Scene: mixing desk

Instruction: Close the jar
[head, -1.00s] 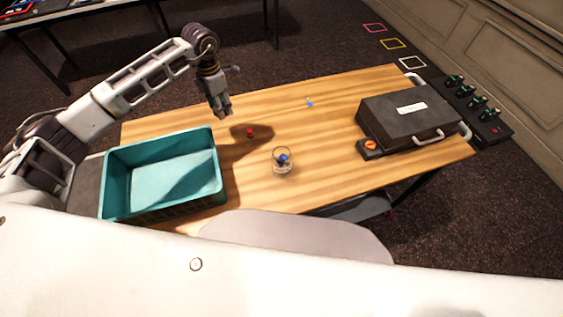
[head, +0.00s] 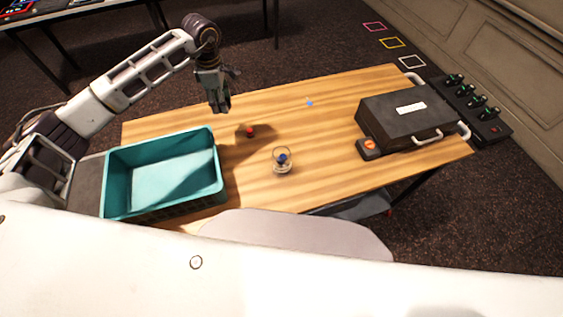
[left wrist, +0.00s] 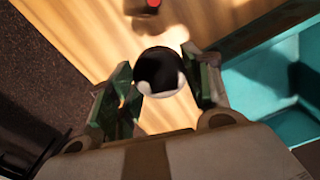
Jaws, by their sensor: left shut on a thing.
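The jar (head: 282,168) is a small clear glass vessel standing upright near the middle of the wooden table, with a blue thing inside and its top uncovered. My left gripper (head: 222,106) is above the table's back left part, to the left of and behind the jar. In the left wrist view, its fingers (left wrist: 160,88) are shut on a round dark and white piece, which looks like the jar lid (left wrist: 160,72). The lid is hard to make out in the head view. The jar does not show in the left wrist view. My right gripper is not in view.
A teal bin (head: 214,190) stands at the table's left end. A small red thing (head: 250,132) lies between gripper and jar, and a small blue piece (head: 310,103) lies farther back. A black case (head: 408,115) sits at the right. The table behind the jar is mostly clear.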

